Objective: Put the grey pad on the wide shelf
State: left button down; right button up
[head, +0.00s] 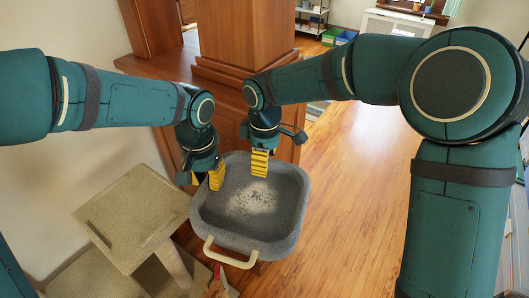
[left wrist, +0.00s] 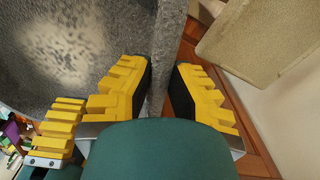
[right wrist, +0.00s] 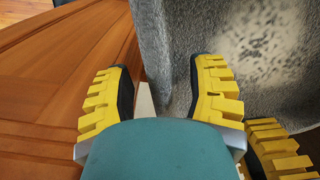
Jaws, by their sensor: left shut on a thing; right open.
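The grey pad (head: 250,235) is a shallow, tray-like grey piece with a raised rim, a pale speckled middle and a cream handle (head: 231,254) on its near side. My left gripper (head: 216,177) is shut on the pad's rim at the far left corner; the left wrist view shows the rim (left wrist: 170,50) between its fingers. My right gripper (head: 260,163) is open at the far rim. In the right wrist view, its fingers stand either side of the rim (right wrist: 152,40). I cannot tell which surface is the wide shelf. What lies under the pad is hidden.
A beige square platform (head: 135,215) stands left of the pad on a post, with a lower beige surface (head: 95,275) beneath. Brown wooden furniture (head: 235,40) rises behind my grippers. Clear wooden floor (head: 350,200) lies to the right. Small red items (head: 218,282) show below the handle.

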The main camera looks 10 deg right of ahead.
grip_shut()
pick_arm(q)
jog(key=c, duration=1)
grip_release()
jog(key=shift+r, duration=0.1)
